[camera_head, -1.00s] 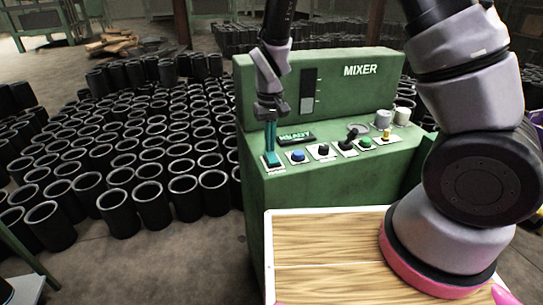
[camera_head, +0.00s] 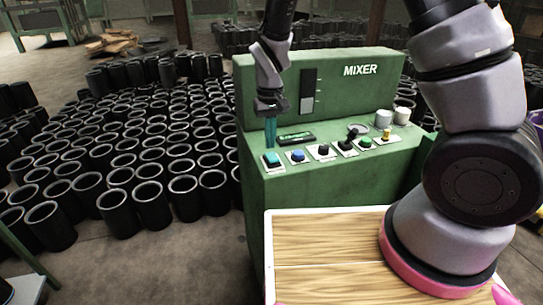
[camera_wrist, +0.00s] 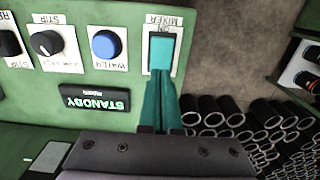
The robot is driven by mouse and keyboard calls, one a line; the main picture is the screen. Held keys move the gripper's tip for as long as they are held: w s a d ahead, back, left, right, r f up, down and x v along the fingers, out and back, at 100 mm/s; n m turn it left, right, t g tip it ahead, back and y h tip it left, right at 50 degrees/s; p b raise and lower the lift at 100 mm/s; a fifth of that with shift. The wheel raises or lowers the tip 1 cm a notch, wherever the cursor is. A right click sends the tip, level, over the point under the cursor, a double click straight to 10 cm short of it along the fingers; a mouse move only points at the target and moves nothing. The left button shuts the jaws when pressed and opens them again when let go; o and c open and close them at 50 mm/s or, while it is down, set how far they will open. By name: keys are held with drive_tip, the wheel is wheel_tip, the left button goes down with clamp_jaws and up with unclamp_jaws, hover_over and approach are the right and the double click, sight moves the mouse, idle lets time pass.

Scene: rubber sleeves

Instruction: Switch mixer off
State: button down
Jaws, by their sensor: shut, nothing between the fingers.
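The green mixer panel (camera_head: 340,85) stands in the middle of the head view, with the word MIXER at its upper right. A teal rocker switch (camera_head: 272,159) sits at the left end of its control row; it also shows in the wrist view (camera_wrist: 162,52), on a white plate lettered MIXER. A small display reads STANDBY in the wrist view (camera_wrist: 95,98). My gripper (camera_head: 270,146) is shut and empty, its teal fingers pointing down just above the switch. In the wrist view the fingers (camera_wrist: 163,82) overlap the near edge of the switch; I cannot tell whether they touch.
A blue button (camera_head: 297,156), a black knob (camera_head: 322,150) and more controls run to the right of the switch. Many black rubber sleeves (camera_head: 150,205) stand on the floor to the left. A wooden board (camera_head: 325,245) lies in front of the mixer.

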sight(271, 154)
drive_tip(key=shift+r, duration=2.45)
drive_tip(key=s+d+r+m+t+y, duration=0.1)
drive_tip(key=d+r+m, duration=0.1)
drive_tip(key=d+r, duration=0.5)
drive_tip(key=d+r+m+t+y, duration=0.15)
drive_tip(key=d+r, duration=0.35)
drive_tip(key=r, duration=0.5)
drive_tip(key=s+d+r+m+t, duration=0.4)
drive_tip(key=s+d+r, duration=0.6)
drive_tip(key=s, duration=0.1)
drive_tip(key=shift+d+r+t, duration=0.15)
drive_tip(key=shift+d+t, duration=0.2)
drive_tip(key=shift+d, duration=0.05)
drive_tip(key=shift+s+h, duration=0.1)
drive_tip(key=shift+h, duration=0.15)
